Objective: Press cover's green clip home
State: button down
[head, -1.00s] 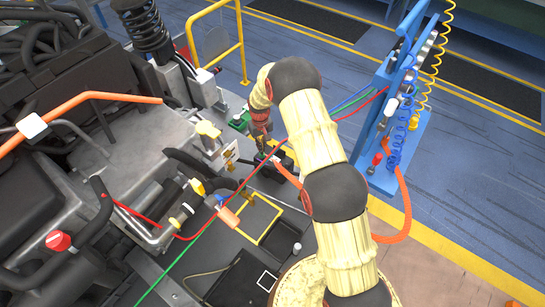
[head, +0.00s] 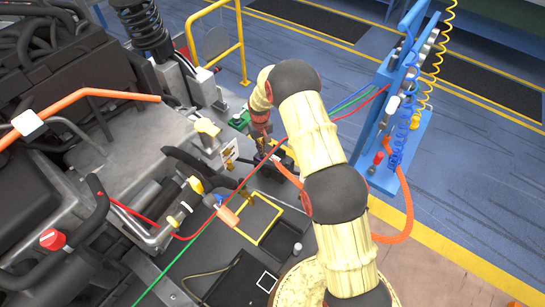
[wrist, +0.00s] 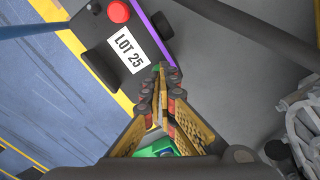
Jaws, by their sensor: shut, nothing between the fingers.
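My gripper (wrist: 160,74) is shut and empty, its two fingers together and pointing at the edge of a dark cover (wrist: 112,62). The cover carries a white "LOT 25" label, a red round knob and a purple strip along one edge. A small green piece, which looks like the clip (wrist: 156,68), shows right at the fingertips. The fingers hide most of it, so I cannot tell whether they touch it or how far in it sits. In the head view my gripper (head: 262,146) points down over the small dark cover (head: 270,167), largely hidden by my arm.
A separate green block (head: 238,122) sits on the grey deck behind my gripper. A yellow rail (head: 243,45) and a blue tool stand (head: 385,125) with coiled hoses stand beyond. Engine parts crowd the left.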

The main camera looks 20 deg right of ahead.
jog(key=shift+f+b, duration=0.4)
jog(key=shift+b, duration=0.05)
dwell(0.9)
jog(key=c, duration=2.6)
grip_release()
jog(key=o, duration=0.7)
jog(key=shift+r+p, duration=1.05)
jog(key=shift+r, duration=1.95)
